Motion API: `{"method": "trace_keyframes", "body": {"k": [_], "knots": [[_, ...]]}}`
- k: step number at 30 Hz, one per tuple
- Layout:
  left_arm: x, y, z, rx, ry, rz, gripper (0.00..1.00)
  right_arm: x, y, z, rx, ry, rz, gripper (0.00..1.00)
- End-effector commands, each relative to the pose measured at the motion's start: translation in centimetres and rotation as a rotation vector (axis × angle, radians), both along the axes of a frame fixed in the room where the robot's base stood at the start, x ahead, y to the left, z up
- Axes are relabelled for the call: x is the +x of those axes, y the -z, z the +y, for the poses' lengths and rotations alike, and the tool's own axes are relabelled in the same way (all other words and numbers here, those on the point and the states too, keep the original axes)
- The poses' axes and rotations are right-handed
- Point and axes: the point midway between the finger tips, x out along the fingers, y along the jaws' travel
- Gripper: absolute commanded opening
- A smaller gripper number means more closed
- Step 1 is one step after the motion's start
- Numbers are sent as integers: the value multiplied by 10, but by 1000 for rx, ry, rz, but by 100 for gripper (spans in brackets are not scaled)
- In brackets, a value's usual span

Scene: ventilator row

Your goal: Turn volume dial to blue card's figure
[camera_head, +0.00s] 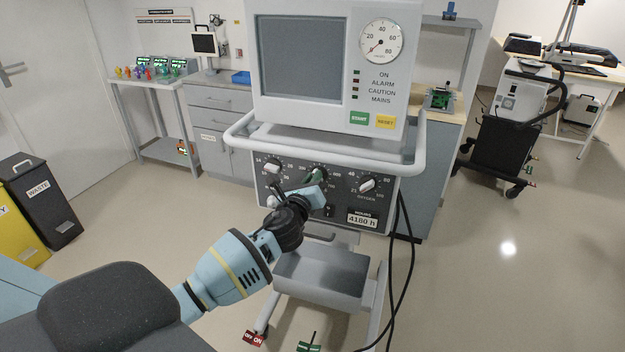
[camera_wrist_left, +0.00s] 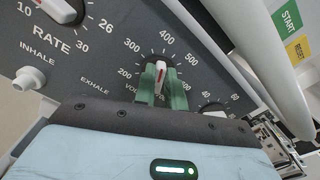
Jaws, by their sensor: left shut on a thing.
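My left gripper (camera_wrist_left: 161,86) is shut on this knob, with green fingertips on either side. In the head view my left gripper (camera_head: 316,178) reaches the middle dial of the ventilator (camera_head: 328,135) and mostly hides it. I cannot make out a blue card. My right gripper is not in view.
The rate dial (camera_head: 272,168) is left of the volume dial and the oxygen dial (camera_head: 366,185) right. A white rail (camera_head: 330,156) runs above the panel. A grey tray (camera_head: 322,272) and dark cables (camera_head: 403,260) are below.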

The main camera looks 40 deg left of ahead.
Motion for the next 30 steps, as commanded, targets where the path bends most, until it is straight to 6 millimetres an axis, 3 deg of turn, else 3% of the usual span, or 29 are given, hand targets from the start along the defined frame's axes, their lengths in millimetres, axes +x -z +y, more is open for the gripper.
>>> {"method": "trace_keyframes", "body": {"k": [2,3,7,18,30], "knots": [[0,0,0,1,0,0,0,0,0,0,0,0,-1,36],[0,0,0,2,0,1,17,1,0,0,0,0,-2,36],[0,0,0,2,0,1,34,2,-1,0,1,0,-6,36],[-4,0,-1,3,1,0,34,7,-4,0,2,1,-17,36],[-57,0,-17,3,1,1,34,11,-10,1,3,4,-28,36]]}}
